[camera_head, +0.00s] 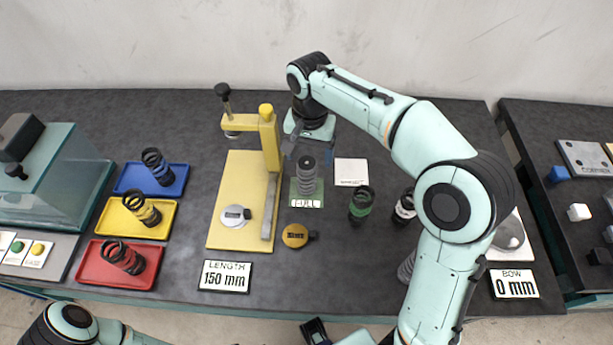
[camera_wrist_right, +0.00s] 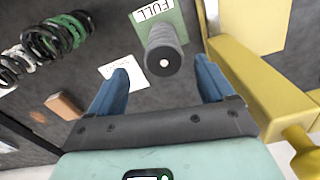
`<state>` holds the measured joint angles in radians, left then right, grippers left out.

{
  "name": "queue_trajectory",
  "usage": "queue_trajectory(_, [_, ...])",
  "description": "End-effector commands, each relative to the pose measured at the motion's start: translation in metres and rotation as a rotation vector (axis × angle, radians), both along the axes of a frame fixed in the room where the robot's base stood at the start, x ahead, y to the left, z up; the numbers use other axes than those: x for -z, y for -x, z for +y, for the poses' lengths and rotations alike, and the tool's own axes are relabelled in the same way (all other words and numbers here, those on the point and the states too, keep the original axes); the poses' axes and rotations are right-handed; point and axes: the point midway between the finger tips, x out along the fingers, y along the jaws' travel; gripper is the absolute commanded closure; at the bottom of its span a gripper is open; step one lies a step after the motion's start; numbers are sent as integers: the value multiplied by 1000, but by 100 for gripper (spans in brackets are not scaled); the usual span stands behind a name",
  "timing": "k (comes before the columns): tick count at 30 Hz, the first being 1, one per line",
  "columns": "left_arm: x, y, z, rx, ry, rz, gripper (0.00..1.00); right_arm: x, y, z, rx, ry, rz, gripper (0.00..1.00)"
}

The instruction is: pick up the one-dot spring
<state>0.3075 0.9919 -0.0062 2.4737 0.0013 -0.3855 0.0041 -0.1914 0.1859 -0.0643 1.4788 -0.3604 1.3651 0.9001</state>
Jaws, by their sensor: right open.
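A grey ribbed upright cylinder (camera_head: 306,174), which looks like a tightly coiled spring, stands on a green pad marked FULL (camera_head: 309,199). In the right wrist view, its top (camera_wrist_right: 165,62) shows one white dot. My right gripper (camera_head: 304,150) is open behind the cylinder in the head view. In the right wrist view, its two blue fingers (camera_wrist_right: 161,66) lie to either side of the cylinder, with clear gaps. I cannot tell the gripper's exact height over it. No left gripper can be made out; only part of my left arm shows at the bottom left.
A yellow stand (camera_head: 228,165) with a post is close left of the cylinder. A white card (camera_head: 351,172), a green-banded spring (camera_head: 361,204) and a white-banded spring (camera_head: 404,207) are to the right. Blue (camera_head: 180,182), yellow (camera_head: 165,228) and red (camera_head: 92,270) trays hold springs at the left.

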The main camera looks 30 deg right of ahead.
Motion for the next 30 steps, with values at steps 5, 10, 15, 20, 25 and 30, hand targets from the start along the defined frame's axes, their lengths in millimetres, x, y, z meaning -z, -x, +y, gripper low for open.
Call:
queue_trajectory(5, [3, 1, 0, 0, 0, 0, 42, 13, 0, 0, 1, 1, 1, 18])
queue_trajectory(10, [5, 2, 0, 0, 0, 1, 42, 35, -2, 2, 1, 0, 3, 18])
queue_trajectory(15, [9, 3, 0, 0, 0, 3, 42, 58, -3, 2, 2, 1, 1, 18])
queue_trajectory(20, [9, 3, 0, 0, 0, 3, 42, 63, -3, 2, 2, 1, -1, 18])
queue_trajectory(25, [9, 3, 0, 0, 0, 3, 42, 63, -3, 2, 1, 0, -1, 25])
queue_trajectory(30, [9, 3, 0, 0, 0, 3, 42, 63, -3, 3, 1, 0, -1, 80])
